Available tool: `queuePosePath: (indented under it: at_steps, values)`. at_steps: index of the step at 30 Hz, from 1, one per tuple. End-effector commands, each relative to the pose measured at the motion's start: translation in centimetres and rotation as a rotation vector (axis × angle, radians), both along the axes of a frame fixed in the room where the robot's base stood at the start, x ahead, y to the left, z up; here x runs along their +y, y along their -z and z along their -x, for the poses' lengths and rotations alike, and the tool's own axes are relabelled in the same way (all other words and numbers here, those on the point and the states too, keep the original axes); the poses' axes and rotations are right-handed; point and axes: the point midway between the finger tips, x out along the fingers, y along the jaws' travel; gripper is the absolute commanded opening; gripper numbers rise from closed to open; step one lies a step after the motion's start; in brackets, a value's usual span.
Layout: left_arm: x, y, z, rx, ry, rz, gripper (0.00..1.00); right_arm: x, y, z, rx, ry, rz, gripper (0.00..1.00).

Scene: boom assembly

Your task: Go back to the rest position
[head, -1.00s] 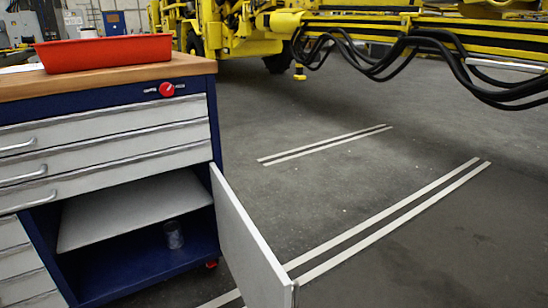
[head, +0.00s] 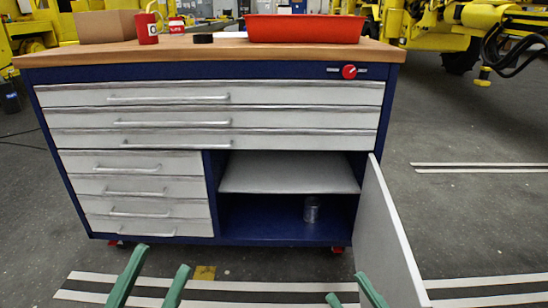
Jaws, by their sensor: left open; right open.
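My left gripper (head: 151,277) shows at the bottom of the head view as two green fingers spread apart, with nothing between them. My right gripper (head: 354,291) is at the bottom edge, right of the middle. Its two green fingertips are also apart and empty, close to the lower part of the open cabinet door (head: 385,235). I cannot tell whether they touch it. Both grippers appear in front of the blue workbench (head: 230,71), low in the picture. The rest of both arms is out of view.
The workbench has shut drawers and an open compartment with a shelf (head: 290,172) and a metal can (head: 311,209).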

Motion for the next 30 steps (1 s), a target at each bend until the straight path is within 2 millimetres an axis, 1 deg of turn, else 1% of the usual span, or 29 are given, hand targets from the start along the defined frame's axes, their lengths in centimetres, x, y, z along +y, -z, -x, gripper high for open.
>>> queuePosePath:
  at_steps: [1, 3, 8, 9, 17, 21, 26, 30]
  values:
    - [0.0, 0.0, 0.0, 0.000, 0.000, 0.000, 0.50, 0.2, -2.0, 0.4, -0.029, 0.019, -0.013, 0.46]
    - [0.0, 0.0, 0.0, 0.000, 0.000, 0.000, 0.50, 0.3, -4.3, 0.9, -0.058, 0.047, -0.021, 0.46]
    - [0.0, 0.0, 0.0, 0.000, 0.000, 0.000, 0.50, 0.0, -9.1, 2.4, -0.124, 0.111, -0.041, 0.46]
    - [0.1, -0.6, -0.5, 0.025, -0.006, -0.002, 0.50, 0.0, -9.6, 1.8, -0.096, 0.121, -0.033, 0.46]
    - [0.6, -0.2, -3.6, 0.224, -0.055, -0.017, 0.50, -0.5, -9.0, -1.4, 0.104, 0.166, -0.004, 0.46]
    - [1.1, 0.4, -5.2, 0.364, -0.088, -0.026, 0.50, -1.0, -8.4, -3.0, 0.244, 0.199, 0.015, 0.46]
    - [1.9, 1.9, -6.7, 0.575, -0.134, -0.041, 0.50, -1.8, -6.9, -4.5, 0.454, 0.245, 0.046, 0.46]
    - [2.6, 3.7, -7.0, 0.768, -0.170, -0.055, 0.50, -2.5, -5.0, -4.8, 0.646, 0.282, 0.072, 0.46]
